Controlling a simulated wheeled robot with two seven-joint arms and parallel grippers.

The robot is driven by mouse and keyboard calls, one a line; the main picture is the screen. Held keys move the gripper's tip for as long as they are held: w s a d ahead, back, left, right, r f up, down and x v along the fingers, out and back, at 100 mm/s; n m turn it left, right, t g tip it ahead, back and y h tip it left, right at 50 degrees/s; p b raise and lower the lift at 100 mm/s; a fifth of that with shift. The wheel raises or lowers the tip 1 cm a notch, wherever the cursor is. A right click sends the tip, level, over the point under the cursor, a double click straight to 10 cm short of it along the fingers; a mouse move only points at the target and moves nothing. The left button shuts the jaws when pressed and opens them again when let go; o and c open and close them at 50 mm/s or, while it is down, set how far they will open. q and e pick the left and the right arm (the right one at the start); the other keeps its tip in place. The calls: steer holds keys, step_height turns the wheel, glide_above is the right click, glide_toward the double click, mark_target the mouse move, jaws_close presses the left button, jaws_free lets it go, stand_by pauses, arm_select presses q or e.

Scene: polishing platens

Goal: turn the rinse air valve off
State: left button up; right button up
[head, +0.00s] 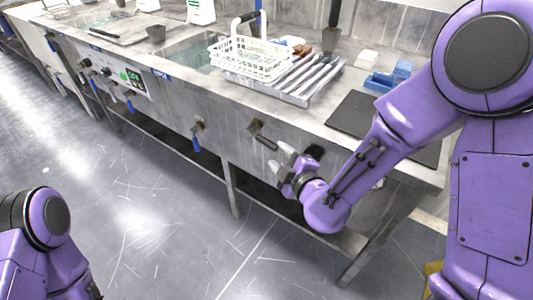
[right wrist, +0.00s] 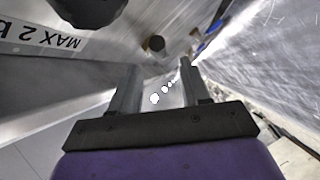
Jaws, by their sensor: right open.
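A valve (head: 257,128) with a dark lever handle (head: 267,142) sits on the bench's front panel, just left of my right gripper (head: 279,158). The handle slants out, down and to the right, toward the fingertips. No label names it legibly, so I cannot tell if it is the rinse air valve. The right gripper is open, with nothing seen held. In the right wrist view, its two fingers (right wrist: 159,65) stand apart, and a dark round end (right wrist: 154,44) shows beyond them. My left gripper is out of view; only part of its arm shows at lower left.
Blue-handled valves (head: 197,138) hang farther left along the front panel. A black knob (head: 315,152) is right behind the right gripper; a large one (right wrist: 88,8) shows in the wrist view. A white basket (head: 250,62) stands on the bench. The floor in front is clear.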

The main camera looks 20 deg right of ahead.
mark_target(269, 145)
steer(key=shift+w+a+f+b, duration=0.1)
steer(key=shift+w+f+b, duration=0.3)
steer(key=shift+b, duration=0.75)
steer(key=x, duration=0.7)
steer(key=shift+w+r, duration=0.3)
steer(key=shift+w, duration=0.1)
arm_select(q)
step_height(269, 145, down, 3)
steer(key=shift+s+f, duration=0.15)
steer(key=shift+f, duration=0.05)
arm_select(e)
jaws_close()
